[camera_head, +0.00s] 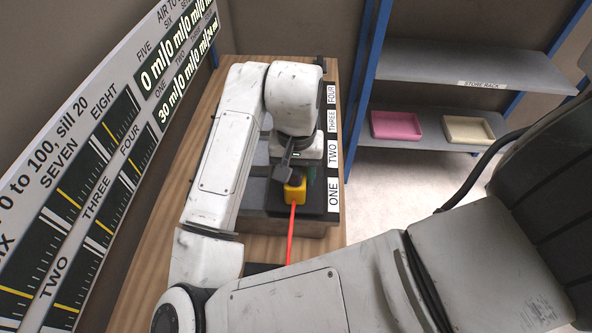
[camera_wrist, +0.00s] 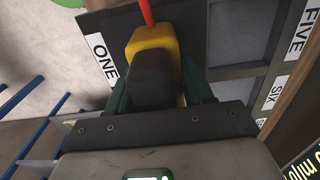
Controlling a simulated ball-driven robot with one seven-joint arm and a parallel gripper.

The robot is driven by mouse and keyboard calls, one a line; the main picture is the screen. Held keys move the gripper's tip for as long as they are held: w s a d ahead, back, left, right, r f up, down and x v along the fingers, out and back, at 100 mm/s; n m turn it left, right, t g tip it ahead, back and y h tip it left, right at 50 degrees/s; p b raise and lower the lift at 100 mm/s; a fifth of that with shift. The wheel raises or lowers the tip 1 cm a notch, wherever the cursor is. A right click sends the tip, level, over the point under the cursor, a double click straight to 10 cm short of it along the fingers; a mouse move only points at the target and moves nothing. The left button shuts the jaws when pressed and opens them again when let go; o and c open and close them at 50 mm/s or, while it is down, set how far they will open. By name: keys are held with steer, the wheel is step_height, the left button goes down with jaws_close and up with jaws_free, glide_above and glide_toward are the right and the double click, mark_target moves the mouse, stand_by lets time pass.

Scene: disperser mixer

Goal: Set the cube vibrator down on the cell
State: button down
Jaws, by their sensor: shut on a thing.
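The cube vibrator is a yellow block (camera_head: 298,192) with a dark block on it and a red cord or rod running from it. It also shows in the wrist view (camera_wrist: 151,40). My gripper (camera_wrist: 154,78) is shut on it, with a green finger on each side. The vibrator is over the dark grey cell block (camera_head: 318,203), beside the labels ONE and TWO; the wrist view shows the block's flat dark cells (camera_wrist: 237,36). I cannot tell whether the vibrator touches the surface below. My arm hides much of the block in the head view.
The block stands on a wooden bench (camera_head: 160,210). A large gauge panel (camera_head: 95,150) rises at the left. At the right, a storage rack (camera_head: 440,72) holds a pink tray (camera_head: 396,126) and a cream tray (camera_head: 468,130).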

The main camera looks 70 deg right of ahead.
steer(key=shift+f+b, duration=0.35)
steer(key=shift+f, duration=0.05)
steer(key=shift+c, duration=1.8)
jaws_free()
step_height(320, 180, up, 11)
steer(key=shift+f+p, duration=0.1)
steer(key=shift+p, duration=0.45)
